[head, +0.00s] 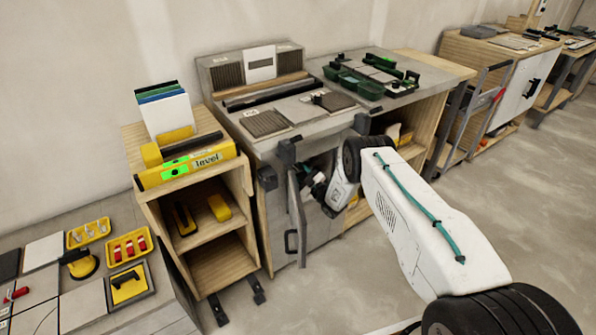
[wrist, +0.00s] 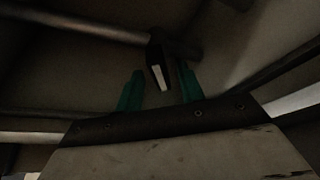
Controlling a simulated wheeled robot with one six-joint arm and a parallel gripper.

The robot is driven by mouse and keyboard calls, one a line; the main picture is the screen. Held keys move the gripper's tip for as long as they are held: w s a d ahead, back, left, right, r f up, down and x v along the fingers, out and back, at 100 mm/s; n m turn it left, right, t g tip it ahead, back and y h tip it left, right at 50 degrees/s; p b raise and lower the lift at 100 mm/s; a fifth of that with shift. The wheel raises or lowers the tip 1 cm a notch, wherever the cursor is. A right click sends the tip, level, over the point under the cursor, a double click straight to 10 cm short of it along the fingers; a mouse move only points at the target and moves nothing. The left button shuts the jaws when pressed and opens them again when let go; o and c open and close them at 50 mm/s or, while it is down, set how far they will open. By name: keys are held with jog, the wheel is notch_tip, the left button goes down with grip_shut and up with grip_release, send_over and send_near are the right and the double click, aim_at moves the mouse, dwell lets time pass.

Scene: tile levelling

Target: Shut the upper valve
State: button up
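In the wrist view, a dark valve handle (wrist: 158,68) with a pale stripe sits on a grey pipe (wrist: 80,25) inside a dim cabinet. I cannot tell for sure that it is the upper valve; no second valve is clearly seen. My gripper (wrist: 160,84) is open, its two teal fingers on either side of the handle, with a visible gap on each side. In the head view, my arm reaches into the cabinet below the workbench, where the open grey door (head: 298,220) partly hides my gripper. The valve does not show there.
More dark pipes (wrist: 45,113) cross the wrist view near my gripper, and the cabinet walls are close. A wooden shelf (head: 222,265) with a yellow level (head: 190,168) stands to the left.

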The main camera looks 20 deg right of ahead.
jog(key=v, duration=0.7)
jog(key=shift+s+d, duration=0.2)
jog(key=shift+s, duration=0.15)
jog(key=shift+f, duration=0.1)
jog(key=shift+c, duration=0.4)
